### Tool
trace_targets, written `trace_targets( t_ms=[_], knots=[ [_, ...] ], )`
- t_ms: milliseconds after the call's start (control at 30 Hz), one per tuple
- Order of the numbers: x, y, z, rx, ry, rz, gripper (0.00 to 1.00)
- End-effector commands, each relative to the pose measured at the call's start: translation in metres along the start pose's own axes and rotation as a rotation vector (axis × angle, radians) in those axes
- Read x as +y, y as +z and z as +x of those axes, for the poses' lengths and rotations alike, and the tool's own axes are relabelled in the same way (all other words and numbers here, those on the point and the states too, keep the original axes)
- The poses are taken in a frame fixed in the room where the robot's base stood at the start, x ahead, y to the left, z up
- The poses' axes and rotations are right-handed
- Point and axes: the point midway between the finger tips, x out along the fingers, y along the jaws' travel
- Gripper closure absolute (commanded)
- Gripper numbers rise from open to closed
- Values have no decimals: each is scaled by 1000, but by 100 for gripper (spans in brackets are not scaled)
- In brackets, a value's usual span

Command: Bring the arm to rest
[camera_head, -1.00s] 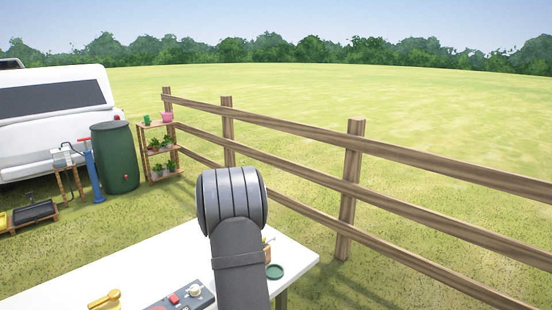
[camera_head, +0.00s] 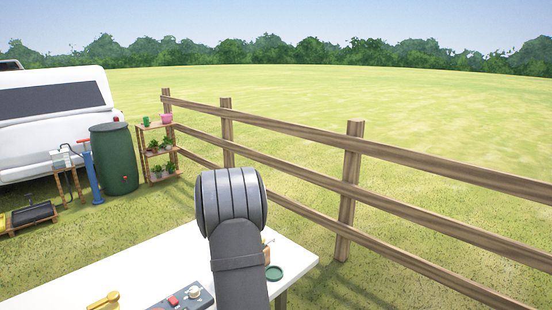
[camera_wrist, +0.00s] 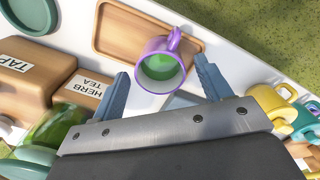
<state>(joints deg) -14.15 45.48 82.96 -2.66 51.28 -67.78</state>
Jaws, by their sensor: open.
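My arm rises over the white table (camera_head: 130,262) in the head view, and its dark grey link fills the lower middle. The head view does not show my gripper. In the wrist view my gripper (camera_wrist: 160,82) is open, with one blue-grey finger at each side and nothing gripped. A purple-rimmed mug (camera_wrist: 165,62) with green inside shows between and beyond the fingers. I cannot tell how far it is from them.
In the wrist view a wooden tray (camera_wrist: 118,38) lies beyond the mug, wooden boxes and a HERB TEA box (camera_wrist: 86,88) stand left, and a yellow mug (camera_wrist: 270,103) stands right. In the head view a control panel (camera_head: 182,299) lies at the table's front; a fence (camera_head: 350,190) runs behind.

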Motion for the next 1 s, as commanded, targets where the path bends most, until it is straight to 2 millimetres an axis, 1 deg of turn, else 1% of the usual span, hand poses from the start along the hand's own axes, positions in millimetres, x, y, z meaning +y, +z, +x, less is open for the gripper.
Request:
trace_targets(
  t_ms=[33,67,100,633,700,1000],
  knots=[
    [-1,0,10,-1,-4,0,29],
    [0,0,10,0,-1,0,29],
    [1,-1,-3,2,5,0,29],
    [0,-1,-111,1,4,0,29],
    [-1,0,-90,-3,-6,0,29],
    [-1,0,-29,-2,-5,0,29]
  ],
)
